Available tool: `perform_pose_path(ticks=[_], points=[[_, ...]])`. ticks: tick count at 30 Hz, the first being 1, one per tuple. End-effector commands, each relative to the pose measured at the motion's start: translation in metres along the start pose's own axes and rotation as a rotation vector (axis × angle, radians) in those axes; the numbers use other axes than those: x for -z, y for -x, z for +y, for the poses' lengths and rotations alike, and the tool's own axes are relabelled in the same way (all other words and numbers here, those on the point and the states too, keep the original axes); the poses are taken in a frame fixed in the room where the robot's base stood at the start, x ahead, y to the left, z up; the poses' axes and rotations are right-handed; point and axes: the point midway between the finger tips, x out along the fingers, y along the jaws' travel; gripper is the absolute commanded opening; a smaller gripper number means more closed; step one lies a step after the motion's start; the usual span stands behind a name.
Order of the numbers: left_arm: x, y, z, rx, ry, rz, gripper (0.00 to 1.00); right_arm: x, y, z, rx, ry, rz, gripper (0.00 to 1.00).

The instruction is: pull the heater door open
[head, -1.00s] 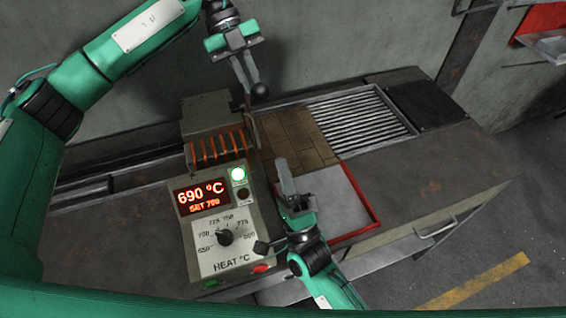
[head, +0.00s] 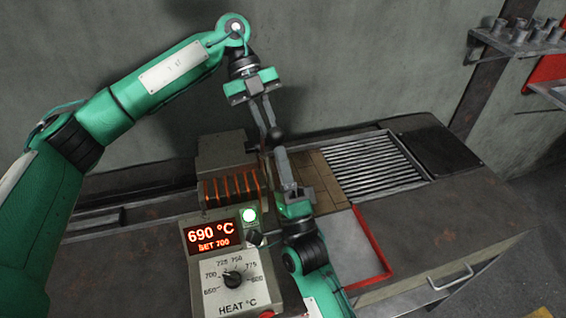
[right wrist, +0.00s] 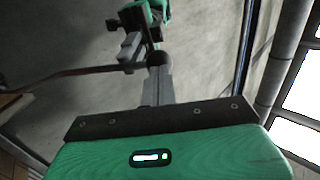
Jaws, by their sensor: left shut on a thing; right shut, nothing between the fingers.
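The heater (head: 230,143) is a grey box on the bench, with orange-glowing bars (head: 230,190) at its front. A dark ball knob (head: 276,134) is at its right edge. The door panel is hard to make out. My left gripper (head: 270,122) reaches down from above and is shut on the ball knob. My right gripper (head: 281,155) is shut and empty, its tips just below the knob in the picture; I cannot tell whether they touch. In the right wrist view, my right fingers (right wrist: 160,85) point toward my left gripper (right wrist: 135,40).
The control panel (head: 215,275) reads 690 °C, set 700, with a lit green lamp. Right of the heater are tan bricks (head: 325,180), a slatted grate (head: 375,165) and a red-edged tray (head: 350,245). A wall shelf (head: 520,45) holds grey parts at the upper right.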

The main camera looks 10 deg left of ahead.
Motion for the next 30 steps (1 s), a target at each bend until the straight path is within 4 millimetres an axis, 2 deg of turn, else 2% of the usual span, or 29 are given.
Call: perform_pose_path(ticks=[8,15,16,19,30], points=[[0.0,-0.001,0.0,-0.003,0.0,0.001,0.0,0.001,-0.019,-0.004,0.003,-0.001,0.0,0.0],[0.0,-0.005,0.001,-0.011,-0.002,0.006,0.0,0.002,-0.021,-0.005,0.005,0.0,0.002,0.0],[0.0,-0.005,0.001,-0.012,-0.002,0.006,0.13,0.002,-0.021,-0.005,0.005,0.0,0.002,0.0],[0.0,-0.005,0.001,-0.011,-0.001,0.006,0.32,0.002,-0.021,-0.005,0.005,0.001,0.002,0.0],[0.0,0.004,0.0,-0.002,0.0,0.0,0.32,0.001,-0.019,-0.003,0.001,0.0,0.0,0.0]])
